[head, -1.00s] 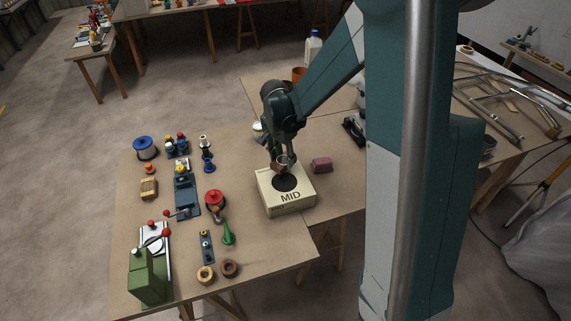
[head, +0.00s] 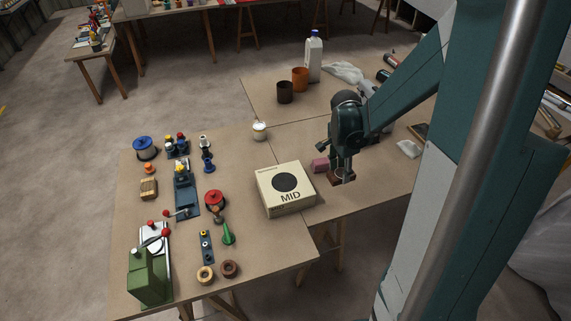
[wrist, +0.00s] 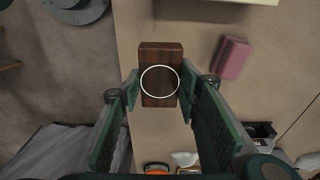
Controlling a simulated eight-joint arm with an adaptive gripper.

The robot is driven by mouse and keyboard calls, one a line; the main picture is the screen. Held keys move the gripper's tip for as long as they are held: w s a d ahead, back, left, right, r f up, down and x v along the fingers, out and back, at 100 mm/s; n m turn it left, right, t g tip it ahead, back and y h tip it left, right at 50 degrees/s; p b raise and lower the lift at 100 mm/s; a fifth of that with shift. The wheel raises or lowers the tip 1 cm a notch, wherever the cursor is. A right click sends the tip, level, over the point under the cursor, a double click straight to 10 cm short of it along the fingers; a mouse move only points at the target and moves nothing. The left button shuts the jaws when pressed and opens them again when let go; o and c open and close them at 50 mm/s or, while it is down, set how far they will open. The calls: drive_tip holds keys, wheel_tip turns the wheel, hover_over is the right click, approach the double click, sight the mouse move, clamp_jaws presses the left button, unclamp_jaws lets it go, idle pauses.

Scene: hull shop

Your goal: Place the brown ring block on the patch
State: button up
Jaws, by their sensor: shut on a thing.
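The brown ring block (wrist: 160,55) is a dark wooden block with a pale ring on its face. In the wrist view it sits between the fingertips of my gripper (wrist: 159,90), which is shut on it. In the head view my gripper (head: 342,170) holds the block (head: 342,181) to the right of a cream box (head: 291,206) marked MID. Its height above the table is hard to tell. The dark round patch (head: 285,182) is on top of the box and is bare. The fingers partly hide the block in the head view.
A pink block (head: 319,165) lies close left of my gripper, and also shows in the wrist view (wrist: 232,57). Two cups (head: 285,92) and a white jug (head: 314,58) stand behind. Tools and a green machine (head: 150,275) crowd the left table. Table right of the box is mostly clear.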

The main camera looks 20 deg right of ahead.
drive_tip(key=shift+s+d, duration=0.25)
drive_tip(key=shift+f, duration=0.15)
drive_tip(key=shift+f+b, duration=0.5)
drive_tip(key=shift+f, duration=2.3)
drive_tip(key=shift+f+b, duration=0.35)
drive_tip(key=shift+f, duration=1.7)
drive_tip(key=shift+f, duration=0.15)
drive_tip(key=o, duration=0.9)
